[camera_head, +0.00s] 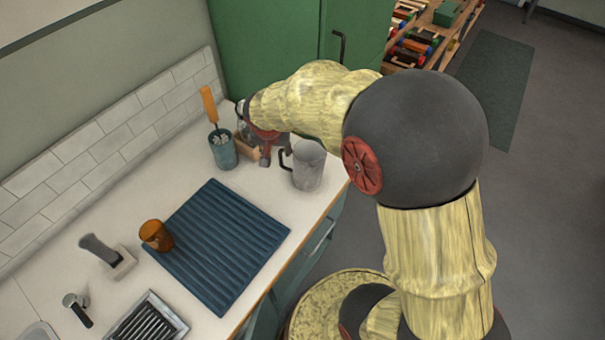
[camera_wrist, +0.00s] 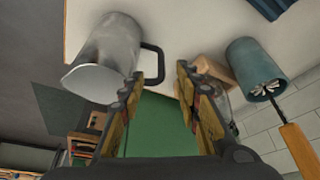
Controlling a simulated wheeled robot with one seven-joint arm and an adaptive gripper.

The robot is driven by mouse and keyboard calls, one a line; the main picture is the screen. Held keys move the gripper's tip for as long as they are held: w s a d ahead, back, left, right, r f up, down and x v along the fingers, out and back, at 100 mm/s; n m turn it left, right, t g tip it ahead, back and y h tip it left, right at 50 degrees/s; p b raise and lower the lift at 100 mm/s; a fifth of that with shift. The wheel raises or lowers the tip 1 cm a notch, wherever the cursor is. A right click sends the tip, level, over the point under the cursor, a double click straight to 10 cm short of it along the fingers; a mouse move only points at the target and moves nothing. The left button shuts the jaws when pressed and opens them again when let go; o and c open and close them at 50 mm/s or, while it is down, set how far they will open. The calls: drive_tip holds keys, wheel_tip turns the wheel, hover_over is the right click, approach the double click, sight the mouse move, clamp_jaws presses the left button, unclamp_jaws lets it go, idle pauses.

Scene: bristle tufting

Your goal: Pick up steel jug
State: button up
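The steel jug (camera_head: 308,166) stands upright on the white counter near its front edge, with its dark handle on the left side. In the wrist view the jug (camera_wrist: 108,55) is at upper left, its dark handle (camera_wrist: 153,62) pointing right. My gripper (camera_wrist: 166,75) is open, with a clear gap between its two fingertips. The left fingertip is close to the jug's handle; I cannot tell whether they touch. Nothing is between the fingers. In the head view my gripper (camera_head: 266,155) is just left of the jug, partly hidden by my own arm.
A teal cup (camera_head: 222,150) with an orange-handled brush stands left of the gripper, beside a small wooden block (camera_head: 246,150). A green cabinet (camera_head: 262,45) stands behind the counter.

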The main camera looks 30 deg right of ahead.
sight(280, 158)
drive_tip(key=b+x, duration=0.3)
drive_tip(key=x, duration=0.8)
drive_tip(key=shift+w+f+b, duration=0.2)
drive_tip(key=shift+f+b, duration=0.15)
drive_tip(key=shift+b, duration=0.05)
drive_tip(key=shift+r, duration=0.1)
drive_tip(key=c, duration=0.7)
clamp_jaws()
